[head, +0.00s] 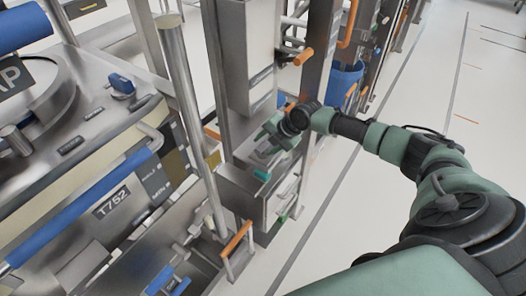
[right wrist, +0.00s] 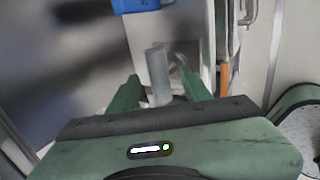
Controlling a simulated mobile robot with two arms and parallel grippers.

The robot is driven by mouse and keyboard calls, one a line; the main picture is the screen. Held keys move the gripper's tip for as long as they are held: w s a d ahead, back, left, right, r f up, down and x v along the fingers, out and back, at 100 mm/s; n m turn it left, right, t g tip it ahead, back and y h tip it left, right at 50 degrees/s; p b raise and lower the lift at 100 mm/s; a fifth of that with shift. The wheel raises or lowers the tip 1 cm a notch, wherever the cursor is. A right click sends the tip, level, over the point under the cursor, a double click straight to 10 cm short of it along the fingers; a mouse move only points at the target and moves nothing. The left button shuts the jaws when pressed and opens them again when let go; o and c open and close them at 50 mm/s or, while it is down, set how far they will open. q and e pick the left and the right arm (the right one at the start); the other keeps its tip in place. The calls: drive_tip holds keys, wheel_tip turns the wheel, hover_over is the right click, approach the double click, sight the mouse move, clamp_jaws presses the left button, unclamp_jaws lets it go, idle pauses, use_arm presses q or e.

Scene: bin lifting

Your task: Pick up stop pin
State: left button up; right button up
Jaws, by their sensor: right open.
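A grey cylinder (right wrist: 158,72), which looks like the stop pin, stands upright in the right wrist view. My right gripper (right wrist: 157,88) is open, with one green finger on each side of the cylinder. I cannot tell whether either finger touches it. In the head view my right gripper (head: 270,142) is at the steel cabinet in the middle, with its arm coming in from the right. The pin cannot be made out there. My left gripper is in neither view.
A steel box on a column (head: 247,55) stands just behind the right gripper. A steel post (head: 190,95) and a machine labelled T752 (head: 112,202) stand to the left. An orange handle (head: 236,240) is in front. Open floor (head: 440,95) lies to the right.

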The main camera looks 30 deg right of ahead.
clamp_jaws()
idle(1.4)
